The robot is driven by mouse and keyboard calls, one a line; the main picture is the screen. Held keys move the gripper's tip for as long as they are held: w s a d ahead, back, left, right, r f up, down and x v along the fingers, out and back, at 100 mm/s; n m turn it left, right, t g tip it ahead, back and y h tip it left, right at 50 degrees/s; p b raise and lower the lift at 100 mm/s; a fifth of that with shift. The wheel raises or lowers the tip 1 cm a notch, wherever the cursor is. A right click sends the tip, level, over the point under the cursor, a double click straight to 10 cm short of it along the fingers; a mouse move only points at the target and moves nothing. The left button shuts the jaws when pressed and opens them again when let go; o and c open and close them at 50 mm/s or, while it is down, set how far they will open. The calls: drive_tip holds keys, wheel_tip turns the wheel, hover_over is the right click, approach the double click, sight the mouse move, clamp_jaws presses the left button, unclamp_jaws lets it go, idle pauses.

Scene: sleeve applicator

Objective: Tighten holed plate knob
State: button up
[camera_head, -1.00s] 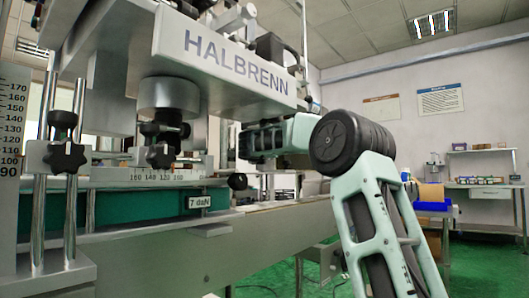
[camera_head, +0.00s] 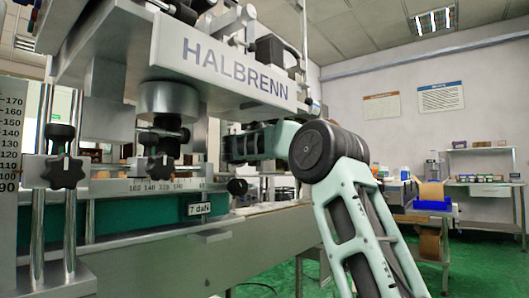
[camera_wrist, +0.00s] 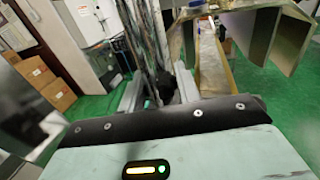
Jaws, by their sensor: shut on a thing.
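My gripper (camera_wrist: 160,92) shows in the wrist view beyond the pale green hand. Its grey fingers are shut on a small black knob (camera_wrist: 167,88), which is dark, partly hidden and hard to make out. I cannot tell for sure that it is the holed plate knob. In the head view my arm reaches left behind the HALBRENN machine (camera_head: 235,70), which hides the gripper and what it holds. On the near side are a black star knob (camera_head: 62,171) on the posts, another star knob (camera_head: 163,166) under the grey cylinder, and a round black knob (camera_head: 237,187).
A ruler strip (camera_head: 150,185) and a green belt side (camera_head: 130,217) run along the machine. A conveyor (camera_head: 260,220) extends right. Cardboard boxes (camera_wrist: 58,97) stand left in the wrist view. A bench with a blue holder (camera_head: 432,204) is far right. Green floor lies open between.

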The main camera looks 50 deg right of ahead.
drive_tip(key=m+g+p, duration=0.1)
drive_tip(key=g+p, duration=0.1)
drive_tip(key=m+g+h+p, duration=0.1)
drive_tip(key=m+g+p, duration=0.1)
drive_tip(key=g, duration=0.1)
drive_tip(key=shift+w+r+m, duration=0.15)
drive_tip(key=shift+r+m, duration=0.05)
drive_tip(key=shift+m, duration=0.1)
drive_tip(key=shift+f+m+g+p, duration=0.1)
drive_tip(key=shift+m+g+p, duration=0.55)
drive_tip(key=shift+g, duration=0.55)
drive_tip(key=shift+f, duration=0.1)
drive_tip(key=o, duration=1)
drive_tip(key=a, duration=0.4)
drive_tip(key=a+p, duration=0.1)
drive_tip(key=a, duration=0.3)
drive_tip(key=w+a+p, duration=0.1)
drive_tip(key=a, duration=0.3)
drive_tip(key=shift+w, duration=0.1)
